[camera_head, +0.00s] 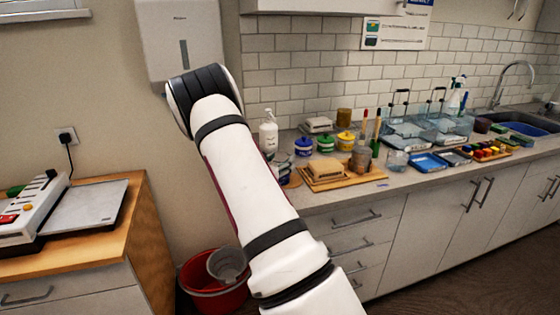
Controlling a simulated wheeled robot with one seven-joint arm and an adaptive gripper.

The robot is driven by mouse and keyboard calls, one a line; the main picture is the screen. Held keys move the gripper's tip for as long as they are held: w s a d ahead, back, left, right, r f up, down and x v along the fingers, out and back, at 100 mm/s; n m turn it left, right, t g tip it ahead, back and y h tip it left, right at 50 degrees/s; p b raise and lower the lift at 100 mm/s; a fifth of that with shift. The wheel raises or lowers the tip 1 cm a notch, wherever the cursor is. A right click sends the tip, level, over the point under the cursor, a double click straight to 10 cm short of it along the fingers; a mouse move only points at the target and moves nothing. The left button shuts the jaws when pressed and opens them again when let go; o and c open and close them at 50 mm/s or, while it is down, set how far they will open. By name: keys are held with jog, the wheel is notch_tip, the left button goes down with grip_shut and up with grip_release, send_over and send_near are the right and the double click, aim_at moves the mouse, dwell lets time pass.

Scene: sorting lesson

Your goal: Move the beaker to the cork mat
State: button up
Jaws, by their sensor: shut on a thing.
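My white arm crosses the middle of the view, and my gripper does not show. A clear glass vessel (397,161) stands on the counter left of the blue tray; I cannot tell whether it is the beaker. A brown, flat edge (292,182) shows on the counter just right of my arm and may be the cork mat; my arm hides most of it.
The counter (345,198) holds a wooden board (325,184) with a tan block, colored jars (325,143), a soap bottle (268,133), a blue tray (428,162) and clear bins (408,133). A red bucket (205,300) stands on the floor. A wooden cabinet (150,215) is at left.

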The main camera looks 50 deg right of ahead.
jog(key=o, duration=1.3)
jog(key=shift+r, duration=0.1)
jog(key=v, duration=1.2)
jog(key=s+a+r+m+g+y, duration=0.3)
jog(key=s+a+r+m, duration=0.15)
jog(key=s+m, duration=0.3)
jog(key=s+a+r+m+g+y, duration=0.35)
jog(key=s+r+m, duration=0.25)
jog(key=s, duration=0.2)
jog(key=s+a+r+m+t+y, duration=0.1)
jog(key=s+a+m+t+y, duration=0.1)
jog(key=a, duration=0.6)
jog(key=s+a+r+m+t+y, duration=0.1)
jog(key=s+a+m+t+y, duration=0.1)
jog(key=s+a+y, duration=0.3)
jog(key=s+a+r+m+t+y, duration=0.2)
jog(key=s+a+m+y, duration=0.1)
jog(key=a, duration=0.9)
jog(key=shift+s+r+t+y, duration=0.1)
jog(key=shift+s+t+y, duration=0.25)
jog(key=shift+s+y, duration=0.2)
